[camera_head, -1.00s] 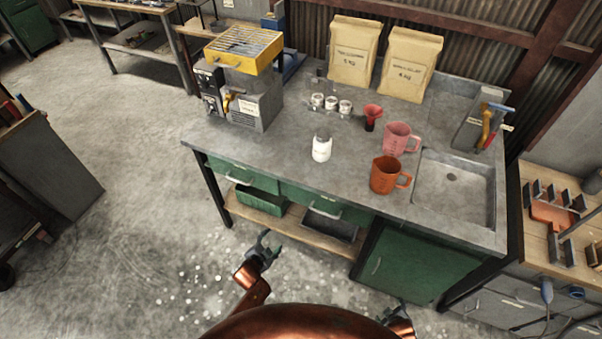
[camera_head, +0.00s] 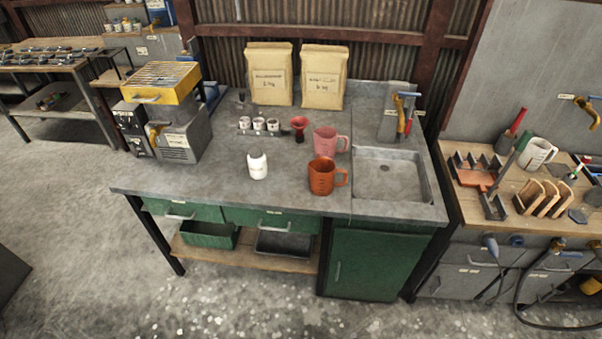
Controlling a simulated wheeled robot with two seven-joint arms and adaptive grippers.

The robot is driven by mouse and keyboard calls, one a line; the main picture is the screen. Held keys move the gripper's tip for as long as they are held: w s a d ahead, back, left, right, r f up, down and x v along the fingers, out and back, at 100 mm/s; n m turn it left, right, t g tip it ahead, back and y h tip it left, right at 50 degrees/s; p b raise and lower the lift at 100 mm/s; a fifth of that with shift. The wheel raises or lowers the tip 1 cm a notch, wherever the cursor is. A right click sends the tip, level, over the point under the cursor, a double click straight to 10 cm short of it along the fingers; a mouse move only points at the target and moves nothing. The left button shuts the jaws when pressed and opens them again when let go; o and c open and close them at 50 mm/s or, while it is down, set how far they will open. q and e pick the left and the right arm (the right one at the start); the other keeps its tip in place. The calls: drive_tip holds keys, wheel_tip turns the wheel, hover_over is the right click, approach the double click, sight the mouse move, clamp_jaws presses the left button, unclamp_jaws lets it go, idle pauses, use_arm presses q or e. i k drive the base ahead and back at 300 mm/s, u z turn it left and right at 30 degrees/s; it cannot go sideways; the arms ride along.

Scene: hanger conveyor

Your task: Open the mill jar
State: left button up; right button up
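A small white jar (camera_head: 258,166) with a pale lid stands upright near the middle of the grey workbench (camera_head: 225,178). It appears closed, and it is the likeliest mill jar, though I cannot read a label on it. Neither of my grippers shows in the head view now.
An orange jug (camera_head: 321,178) and a pink jug (camera_head: 326,141) stand right of the jar. A red funnel-like item (camera_head: 299,125) and small white cups (camera_head: 259,124) stand behind. A yellow-topped machine (camera_head: 165,110) is left, a sink (camera_head: 388,172) right. Bench space in front of the jar is clear.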

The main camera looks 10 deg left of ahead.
sight(258, 167)
drive_tip(key=z, duration=1.05)
drive_tip(key=i, duration=0.8)
drive_tip(key=u, duration=0.45)
